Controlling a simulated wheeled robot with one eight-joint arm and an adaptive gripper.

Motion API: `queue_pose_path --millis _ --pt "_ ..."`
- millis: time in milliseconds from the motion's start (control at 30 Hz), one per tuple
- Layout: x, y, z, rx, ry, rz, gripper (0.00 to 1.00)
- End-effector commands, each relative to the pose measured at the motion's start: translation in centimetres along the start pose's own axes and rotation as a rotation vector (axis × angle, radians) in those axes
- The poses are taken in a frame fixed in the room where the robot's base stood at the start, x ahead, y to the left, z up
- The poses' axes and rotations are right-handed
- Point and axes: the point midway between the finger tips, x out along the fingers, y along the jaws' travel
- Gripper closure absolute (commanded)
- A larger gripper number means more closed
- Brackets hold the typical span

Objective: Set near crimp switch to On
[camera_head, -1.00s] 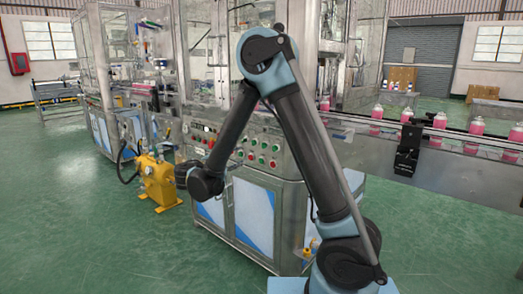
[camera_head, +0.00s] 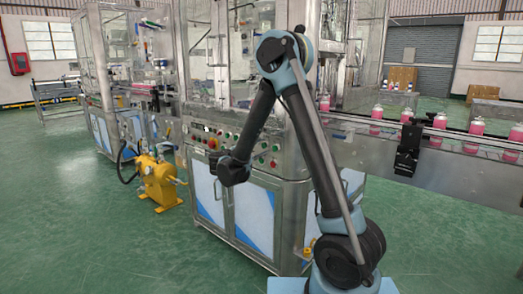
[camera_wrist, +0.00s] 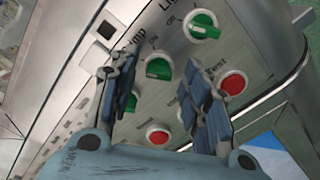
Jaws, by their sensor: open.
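In the wrist view, a green rotary switch (camera_wrist: 158,69) sits on the slanted steel panel beside a label ending in "mp", with "On" printed near it. I cannot tell for sure which way its handle points. My gripper (camera_wrist: 162,72) is open and empty, its two fingers on either side of this switch in the picture. Whether they touch it is unclear. Another green switch (camera_wrist: 203,27) lies beyond, by a partly cut label starting "Li". In the head view, the control panel (camera_head: 262,150) is partly behind my arm.
Red buttons (camera_wrist: 233,82) and (camera_wrist: 158,135) lie close to the fingers. The panel's edge is at the right. In the head view, a yellow machine (camera_head: 158,183) stands left of the cabinet, and a conveyor with pink cans (camera_head: 476,126) runs at the right. Green floor is free in front.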

Motion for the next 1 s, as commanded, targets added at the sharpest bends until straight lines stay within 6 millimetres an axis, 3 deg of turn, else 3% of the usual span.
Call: queue_pose_path --millis 400,600,1000 --pt "0.62 -0.01 0.01 0.000 0.000 0.000 0.59" --pt "0.61 -0.03 0.01 0.000 0.000 -0.001 1.00" --pt "0.63 -0.18 0.10 0.051 -0.002 -0.004 1.00"
